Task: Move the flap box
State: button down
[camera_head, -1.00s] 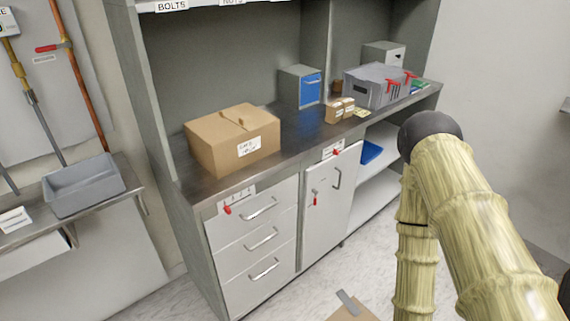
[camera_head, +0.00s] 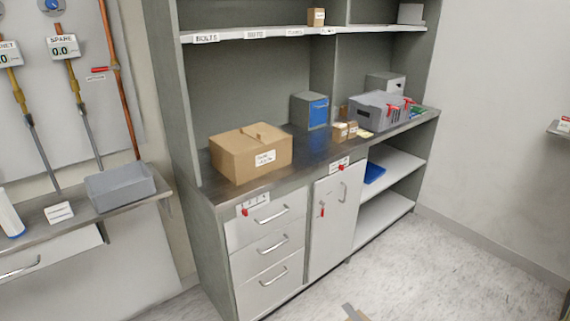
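A large brown cardboard box (camera_head: 245,155) with a white label on its front stands on the left part of the dark countertop (camera_head: 290,165). Seams or flaps show on its top, which looks closed. I cannot read the label. A small part of another cardboard item (camera_head: 355,313) with a grey strip shows at the bottom edge, low near the floor; the rest is cut off. I cannot tell for certain which of them is the flap box. My gripper and arm are not in view.
Right along the counter are a blue-fronted bin (camera_head: 310,111), small cartons (camera_head: 345,131) and a grey case (camera_head: 378,108) with red clips. Drawers (camera_head: 262,245) and a door (camera_head: 333,215) are below. A grey tray (camera_head: 120,187) sits on the left shelf. Floor (camera_head: 450,265) at right is clear.

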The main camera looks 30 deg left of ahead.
aim_at(242, 169)
jog(key=z, duration=0.1)
jog(key=i, duration=0.9)
jog(key=u, duration=1)
jog(key=i, duration=0.8)
jog(key=u, duration=0.9)
